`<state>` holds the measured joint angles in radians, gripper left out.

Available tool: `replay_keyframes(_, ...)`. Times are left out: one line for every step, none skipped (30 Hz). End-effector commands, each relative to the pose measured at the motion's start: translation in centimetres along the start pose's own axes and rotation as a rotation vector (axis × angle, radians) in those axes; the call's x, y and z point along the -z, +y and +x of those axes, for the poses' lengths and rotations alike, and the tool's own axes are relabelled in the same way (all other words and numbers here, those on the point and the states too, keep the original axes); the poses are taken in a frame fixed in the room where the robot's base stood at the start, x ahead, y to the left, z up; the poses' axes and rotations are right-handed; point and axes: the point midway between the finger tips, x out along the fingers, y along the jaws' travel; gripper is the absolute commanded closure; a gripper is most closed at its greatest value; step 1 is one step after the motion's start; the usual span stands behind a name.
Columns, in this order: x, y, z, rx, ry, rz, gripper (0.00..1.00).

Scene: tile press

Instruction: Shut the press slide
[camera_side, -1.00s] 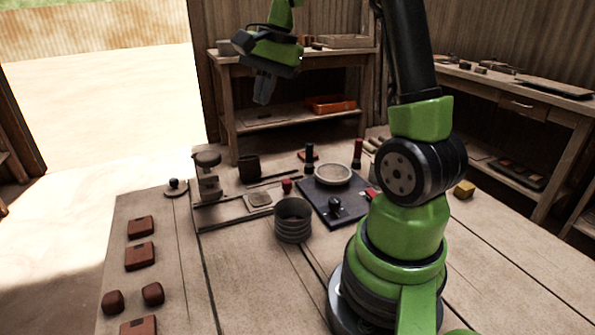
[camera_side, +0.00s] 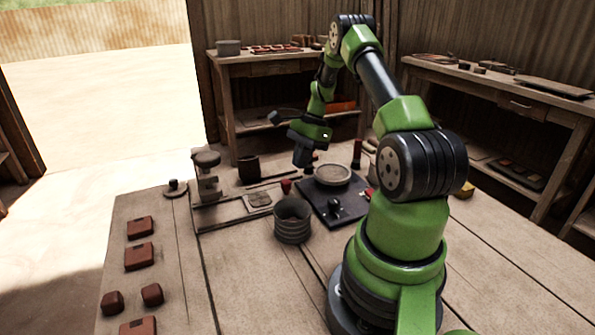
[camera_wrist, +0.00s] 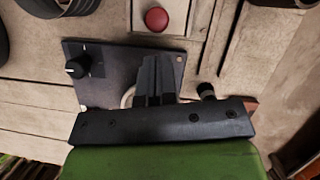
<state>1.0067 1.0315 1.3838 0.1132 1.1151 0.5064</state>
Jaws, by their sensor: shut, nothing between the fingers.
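The press (camera_side: 207,175) stands at the left back of the bench, with a round head on a post. Its slide (camera_side: 259,200) lies on a rail base to the right of the head, out from under it, and carries a flat square piece. A red knob (camera_side: 286,185) is at the slide's right end; it also shows at the top of the wrist view (camera_wrist: 156,19). My gripper (camera_side: 302,166) is shut and empty, pointing down above the back left of the dark panel, behind and right of the knob. Its fingers (camera_wrist: 155,80) hide part of the panel in the wrist view.
The dark panel (camera_side: 345,212) with a dial (camera_wrist: 77,67) and a pale round dish (camera_side: 333,173) is right of the slide. A ribbed pot (camera_side: 292,222) stands just in front of the knob. A dark cup (camera_side: 249,168) is behind the rail.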

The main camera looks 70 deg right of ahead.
Motion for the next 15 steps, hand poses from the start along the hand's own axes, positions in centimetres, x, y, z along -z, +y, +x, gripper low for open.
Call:
replay_keyframes(0.0, 0.1, 0.9, -0.005, -0.001, 0.000, 1.00)
replay_keyframes(-0.1, 0.1, 1.3, -0.004, -0.001, 0.000, 1.00)
replay_keyframes(-0.1, 0.1, 1.8, -0.003, -0.001, -0.001, 1.00)
replay_keyframes(-0.1, 0.1, 2.1, -0.004, -0.001, -0.001, 1.00)
replay_keyframes(-0.1, 0.1, 2.4, -0.003, -0.001, -0.001, 1.00)
replay_keyframes(0.0, 0.0, 2.7, -0.002, 0.000, -0.001, 1.00)
replay_keyframes(0.0, 0.0, 2.9, -0.002, 0.000, 0.000, 1.00)
replay_keyframes(0.0, 0.0, 3.0, -0.002, 0.000, 0.000, 1.00)
replay_keyframes(0.0, 0.0, 3.1, -0.002, 0.000, 0.000, 1.00)
replay_keyframes(0.0, 0.0, 3.2, -0.001, 0.001, -0.001, 1.00)
replay_keyframes(0.0, 0.0, 3.2, -0.001, 0.001, -0.001, 1.00)
replay_keyframes(0.0, 0.0, 3.2, -0.001, 0.001, -0.001, 1.00)
replay_keyframes(0.0, 0.0, 3.2, 0.000, 0.001, -0.001, 1.00)
replay_keyframes(0.0, 0.0, 3.2, 0.000, 0.001, -0.001, 1.00)
replay_keyframes(0.0, 0.0, 3.2, 0.000, 0.001, -0.001, 1.00)
